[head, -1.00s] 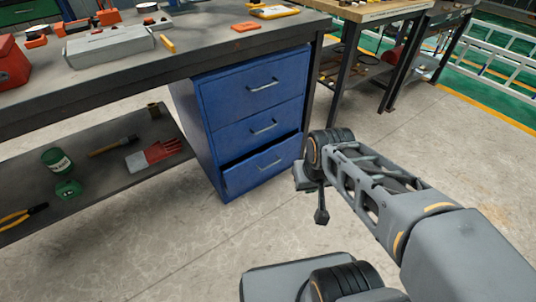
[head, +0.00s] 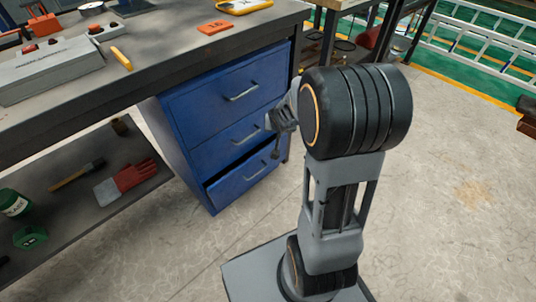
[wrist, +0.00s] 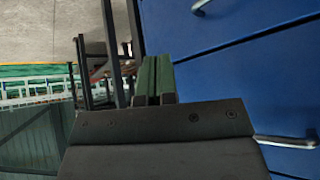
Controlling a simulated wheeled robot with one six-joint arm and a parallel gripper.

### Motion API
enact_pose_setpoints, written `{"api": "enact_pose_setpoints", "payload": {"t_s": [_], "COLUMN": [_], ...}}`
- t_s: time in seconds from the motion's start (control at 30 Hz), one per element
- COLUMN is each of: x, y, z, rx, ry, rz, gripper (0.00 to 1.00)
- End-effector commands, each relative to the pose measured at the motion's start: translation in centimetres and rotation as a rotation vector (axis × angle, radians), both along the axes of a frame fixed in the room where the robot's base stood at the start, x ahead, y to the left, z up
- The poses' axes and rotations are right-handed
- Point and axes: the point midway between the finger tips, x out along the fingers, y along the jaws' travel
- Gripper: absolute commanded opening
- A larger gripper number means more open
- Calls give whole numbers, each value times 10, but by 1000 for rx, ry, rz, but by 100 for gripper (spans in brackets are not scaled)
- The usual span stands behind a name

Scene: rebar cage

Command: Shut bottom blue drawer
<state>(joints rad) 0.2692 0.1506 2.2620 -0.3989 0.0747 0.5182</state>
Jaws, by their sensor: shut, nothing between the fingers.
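The bottom blue drawer (head: 236,187) is the lowest of three in a blue cabinet under the workbench. It stands slightly open, with a dark gap along its top edge and a silver handle on its front. My gripper (head: 275,154) is small in the head view, in front of the cabinet's right side near the bottom drawer's upper right corner. In the wrist view its fingers (wrist: 153,80) are together and empty, beside the blue drawer fronts (wrist: 235,65). I cannot tell whether they touch the cabinet. My arm hides part of the cabinet's right edge.
The workbench top (head: 165,62) overhangs the cabinet. A lower shelf (head: 85,205) at left holds a red glove (head: 125,182), a brush and green items. Another bench stands behind at right.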

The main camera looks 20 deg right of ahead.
Motion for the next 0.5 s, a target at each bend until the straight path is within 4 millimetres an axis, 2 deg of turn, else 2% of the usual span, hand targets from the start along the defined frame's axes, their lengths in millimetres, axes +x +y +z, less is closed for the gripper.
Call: {"api": "enact_pose_setpoints", "payload": {"t_s": [0.03,0.1,0.23,0.37,0.5], "x": [16,36,56,52,30], "y": [-16,-36,-62,-74,-73], "z": [-23,-51,-109,-165,-213], "rx": [32,86,260,495,772], "ry": [-43,-133,-287,-420,-533], "rz": [-23,-49,-77,-96,-121], "gripper": [0,0,0,0,0]}}
